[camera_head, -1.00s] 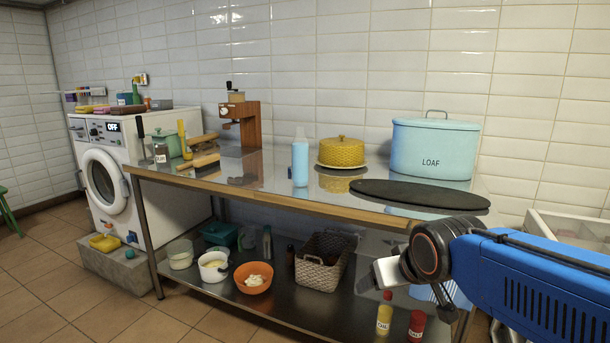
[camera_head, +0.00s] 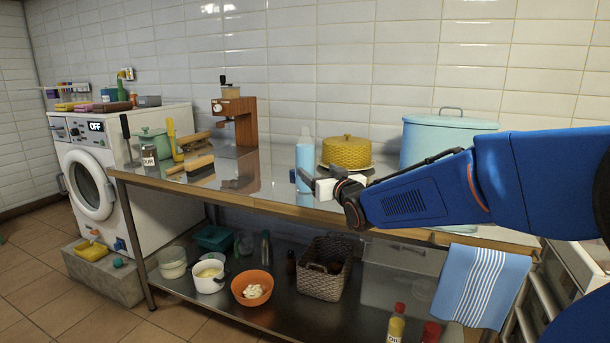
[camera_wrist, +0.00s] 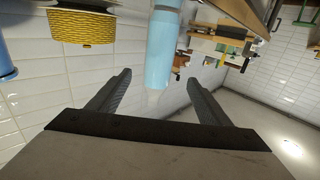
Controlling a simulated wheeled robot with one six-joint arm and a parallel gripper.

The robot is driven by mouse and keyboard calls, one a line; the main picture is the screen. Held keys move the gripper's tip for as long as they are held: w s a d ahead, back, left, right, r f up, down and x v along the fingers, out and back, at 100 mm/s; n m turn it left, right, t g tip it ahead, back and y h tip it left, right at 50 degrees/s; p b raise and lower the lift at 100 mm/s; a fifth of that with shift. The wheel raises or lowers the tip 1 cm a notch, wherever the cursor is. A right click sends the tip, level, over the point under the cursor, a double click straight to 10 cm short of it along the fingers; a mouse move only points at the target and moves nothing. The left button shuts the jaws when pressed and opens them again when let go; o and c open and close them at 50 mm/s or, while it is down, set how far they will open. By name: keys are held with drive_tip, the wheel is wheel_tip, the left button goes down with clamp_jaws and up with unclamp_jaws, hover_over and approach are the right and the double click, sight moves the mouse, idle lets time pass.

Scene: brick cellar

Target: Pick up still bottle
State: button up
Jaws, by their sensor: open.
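The still bottle is probably the light blue bottle (camera_head: 304,158), which stands upright on the metal-topped table (camera_head: 262,187), with a paler top. My gripper (camera_head: 303,179) is at its lower part in the head view, overlapping it there. In the wrist view, which looks upside down, the bottle (camera_wrist: 161,48) shows in the gap between my two dark fingers (camera_wrist: 158,80). The fingers are spread and hold nothing. I cannot tell whether the bottle is between the fingertips or just beyond them.
A yellow woven-looking dome (camera_head: 347,152) stands close behind and right of the bottle, with a blue bin (camera_head: 428,134) further right. A white tiled wall (camera_head: 330,60) is behind.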

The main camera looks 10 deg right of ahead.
sight(301, 158)
drive_tip(key=w, duration=0.5)
drive_tip(key=w+a, duration=0.1)
drive_tip(key=w, duration=0.4)
drive_tip(key=w+a, duration=0.1)
drive_tip(key=w, duration=0.4)
drive_tip(key=shift+w+f, duration=0.15)
drive_tip(key=shift+w, duration=0.25)
drive_tip(key=c, duration=1.6)
